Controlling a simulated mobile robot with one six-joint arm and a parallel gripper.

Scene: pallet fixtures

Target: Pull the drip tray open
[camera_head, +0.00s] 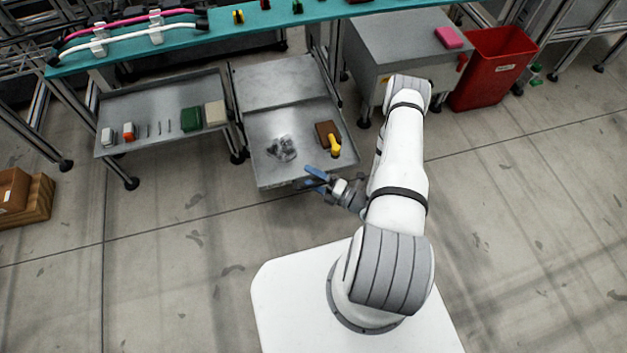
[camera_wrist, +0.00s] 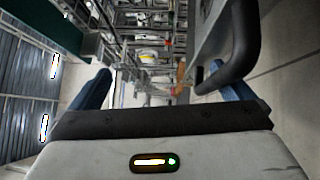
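The drip tray appears to be the grey metal tray (camera_head: 268,174) in the middle of the head view, sticking out in front of a flat metal plate (camera_head: 280,82). Metal shavings (camera_head: 283,149), a brown block and a yellow-handled tool lie in it. My gripper (camera_head: 316,178) is at the tray's front edge, right of its middle. In the wrist view my two blue fingers (camera_wrist: 165,88) are wide apart with nothing clearly between them. A dark curved handle (camera_wrist: 240,55) shows close by the right finger; whether they touch I cannot tell.
A metal shelf (camera_head: 160,145) with small parts stands left of the tray. A grey cabinet (camera_head: 395,40) and a red bin (camera_head: 492,68) stand to the right. A teal bench top (camera_head: 225,28) runs above. The floor before the tray is clear, left of my base.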

